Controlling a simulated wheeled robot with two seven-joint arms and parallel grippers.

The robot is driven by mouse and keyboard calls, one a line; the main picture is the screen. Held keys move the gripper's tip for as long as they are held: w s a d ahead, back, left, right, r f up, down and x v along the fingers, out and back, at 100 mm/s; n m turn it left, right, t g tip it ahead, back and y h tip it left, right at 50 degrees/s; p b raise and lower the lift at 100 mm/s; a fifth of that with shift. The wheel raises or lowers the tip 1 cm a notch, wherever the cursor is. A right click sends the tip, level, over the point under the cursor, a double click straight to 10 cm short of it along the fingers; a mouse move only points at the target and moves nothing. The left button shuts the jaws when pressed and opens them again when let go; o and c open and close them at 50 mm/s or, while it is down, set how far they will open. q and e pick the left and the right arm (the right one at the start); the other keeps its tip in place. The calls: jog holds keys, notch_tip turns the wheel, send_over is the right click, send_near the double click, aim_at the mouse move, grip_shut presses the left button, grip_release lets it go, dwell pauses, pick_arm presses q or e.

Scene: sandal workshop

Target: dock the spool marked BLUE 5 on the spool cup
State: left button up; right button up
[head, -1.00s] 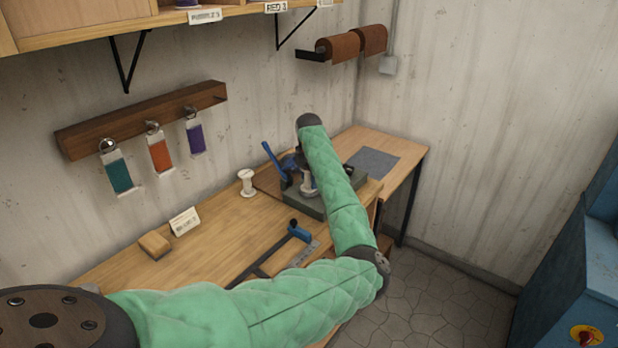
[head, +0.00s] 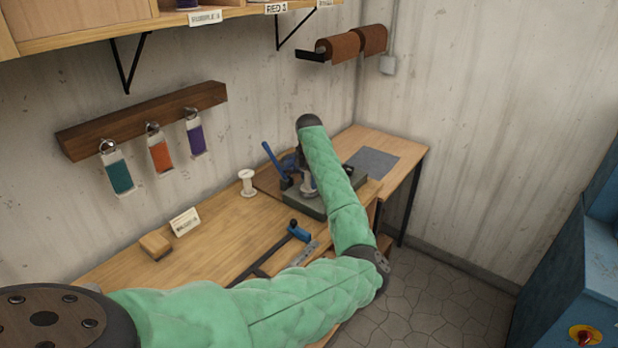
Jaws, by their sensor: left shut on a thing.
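My left arm, in a green sleeve, reaches across the bench in the head view. Its wrist bends down over a grey-green base block (head: 317,207) at the bench's far end. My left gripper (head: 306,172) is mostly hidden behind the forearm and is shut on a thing. A pale, spool-like thing (head: 309,187) shows just beside the forearm, low over the block. Its marking cannot be read, and I cannot tell whether it touches the block. The spool cup cannot be made out. My right gripper is not in view.
A white spool (head: 247,183) stands on the wooden bench (head: 222,224), left of the block. A blue lever (head: 275,160) rises beside the block. A blue-handled tool (head: 299,232), a card (head: 185,221) and a tan block (head: 155,246) lie nearer. Coloured tags (head: 161,155) hang on the wall.

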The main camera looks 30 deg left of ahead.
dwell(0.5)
pick_arm(q)
jog(key=shift+p, duration=0.35)
jog(key=shift+f, duration=0.6)
dwell(0.4)
jog(key=o, duration=0.7)
